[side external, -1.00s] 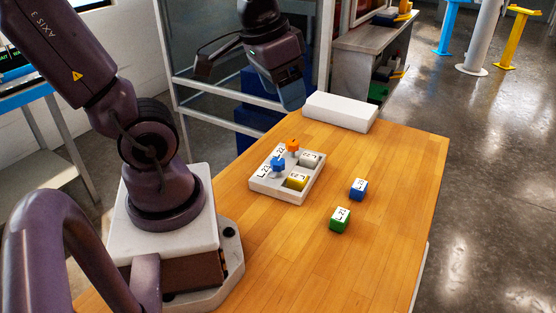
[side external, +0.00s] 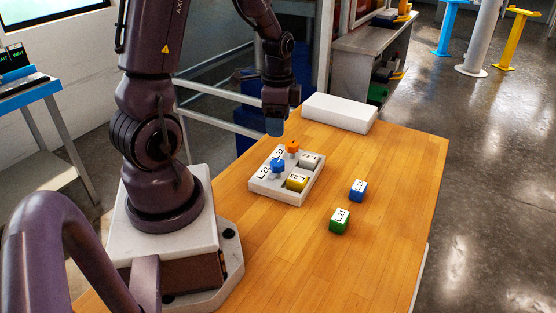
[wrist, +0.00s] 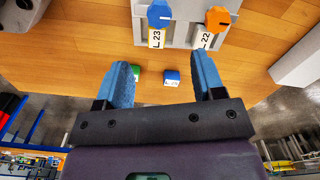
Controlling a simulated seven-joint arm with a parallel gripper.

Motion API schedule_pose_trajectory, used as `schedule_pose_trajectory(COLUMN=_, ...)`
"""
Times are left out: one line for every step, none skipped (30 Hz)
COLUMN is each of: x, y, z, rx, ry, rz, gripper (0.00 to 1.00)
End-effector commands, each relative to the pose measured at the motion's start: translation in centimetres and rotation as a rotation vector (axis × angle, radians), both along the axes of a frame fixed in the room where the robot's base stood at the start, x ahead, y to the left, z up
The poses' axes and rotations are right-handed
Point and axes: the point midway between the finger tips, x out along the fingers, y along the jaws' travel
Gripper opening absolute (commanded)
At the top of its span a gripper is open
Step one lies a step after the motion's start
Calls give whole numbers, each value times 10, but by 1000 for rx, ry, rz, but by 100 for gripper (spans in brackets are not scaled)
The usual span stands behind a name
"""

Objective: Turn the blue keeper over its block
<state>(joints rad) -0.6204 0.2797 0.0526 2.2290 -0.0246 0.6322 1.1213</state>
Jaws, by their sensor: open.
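The blue keeper (side external: 278,164) is a small knob on the left part of the white tray (side external: 263,188), near the L-23 label. In the wrist view the blue keeper (wrist: 159,14) is at the top, with a dark line across it. A blue block (side external: 358,189) lies on the table to the right of the tray, apart from it; it also shows in the wrist view (wrist: 171,76). My gripper (wrist: 164,72) is open and empty, its two blue fingers spread. In the side view my gripper (side external: 274,126) hangs pointing down above the tray's far end, apart from the keepers.
An orange keeper (side external: 292,146) stands behind the blue one. A grey block (side external: 309,160) and a yellow block (side external: 297,181) sit in tray pockets. A green block (side external: 340,220) is on the table. A white box (side external: 340,112) lies at the back. The table's front right is clear.

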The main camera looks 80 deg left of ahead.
Motion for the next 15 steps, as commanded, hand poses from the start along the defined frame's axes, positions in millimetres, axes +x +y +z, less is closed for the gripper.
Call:
schedule_pose_trajectory(x=-1, y=-1, z=-10, rx=-4, ry=5, rz=1, gripper=63)
schedule_pose_trajectory(x=-1, y=-1, z=-16, rx=-5, ry=6, rz=1, gripper=63)
schedule_pose_trajectory(x=-1, y=-1, z=-24, rx=-6, ry=7, rz=1, gripper=63)
schedule_pose_trajectory(x=-1, y=-1, z=-31, rx=-7, ry=7, rz=1, gripper=63)
schedule_pose_trajectory(x=-2, y=-1, z=-37, rx=-6, ry=7, rz=1, gripper=63)
schedule_pose_trajectory(x=-2, y=-1, z=-46, rx=-6, ry=7, rz=1, gripper=63)
schedule_pose_trajectory(x=-2, y=-1, z=-53, rx=-7, ry=7, rz=0, gripper=63)
schedule_pose_trajectory(x=-2, y=-1, z=-59, rx=-6, ry=8, rz=0, gripper=63)
schedule_pose_trajectory(x=-2, y=-2, z=-67, rx=-5, ry=8, rz=1, gripper=63)
schedule_pose_trajectory(x=-1, y=-1, z=-73, rx=-5, ry=7, rz=1, gripper=63)
schedule_pose_trajectory(x=-1, y=-1, z=-78, rx=-6, ry=7, rz=2, gripper=63)
schedule_pose_trajectory(x=-1, y=-1, z=-85, rx=-4, ry=5, rz=3, gripper=63)
schedule_pose_trajectory(x=-1, y=-1, z=-89, rx=-4, ry=5, rz=3, gripper=63)
schedule_pose_trajectory(x=-1, y=-1, z=-94, rx=-3, ry=5, rz=3, gripper=63)
schedule_pose_trajectory(x=-1, y=-1, z=-98, rx=-4, ry=4, rz=2, gripper=63)
